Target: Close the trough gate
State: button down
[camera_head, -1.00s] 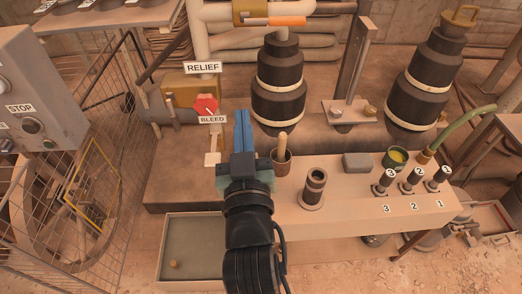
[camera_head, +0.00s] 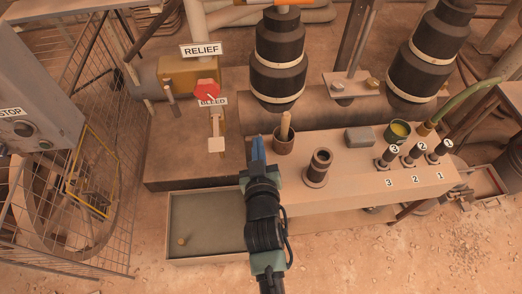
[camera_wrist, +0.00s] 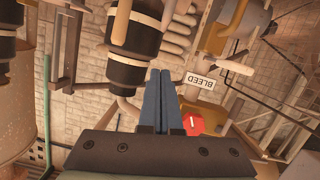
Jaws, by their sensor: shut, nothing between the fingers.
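A shallow open trough (camera_head: 170,235) with a grey floor lies at the lower left of the bench in the head view. A pale plate on a short upright (camera_head: 216,143) stands behind it, below the BLEED label; I cannot tell if this is the trough gate. My gripper (camera_head: 257,142) has its blue fingers together, empty, to the right of that plate and near the brown cup. In the wrist view the shut fingers (camera_wrist: 161,76) touch nothing visible; the red knob there is behind and to the right of them. The trough is not in the wrist view.
The red knob (camera_head: 206,89) sits under the RELIEF label. A brown cup with a wooden handle (camera_head: 284,143), a dark cylinder (camera_head: 318,168) and three numbered levers (camera_head: 415,153) stand on the bench. A wire cage (camera_head: 75,150) is at left.

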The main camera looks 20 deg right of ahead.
jog(key=shift+w+d+f+b, duration=0.2)
jog(key=shift+f+b, duration=0.05)
jog(key=shift+f, duration=0.45)
jog(key=shift+w+d+f+b, duration=0.2)
jog(key=shift+f, duration=0.55)
jog(key=shift+w+d+f+b, duration=0.2)
jog(key=shift+f+b, duration=0.05)
jog(key=shift+f, duration=0.45)
notch_tip(320, 180, down, 7)
jog(key=b, duration=0.6)
jog(key=shift+f, duration=0.1)
jog(key=s+a+r+p, duration=0.4)
jog(key=s+r+p, duration=0.1)
jog(key=s, duration=0.3)
jog(key=shift+s+r, duration=0.4)
jog(key=shift+r, duration=0.5)
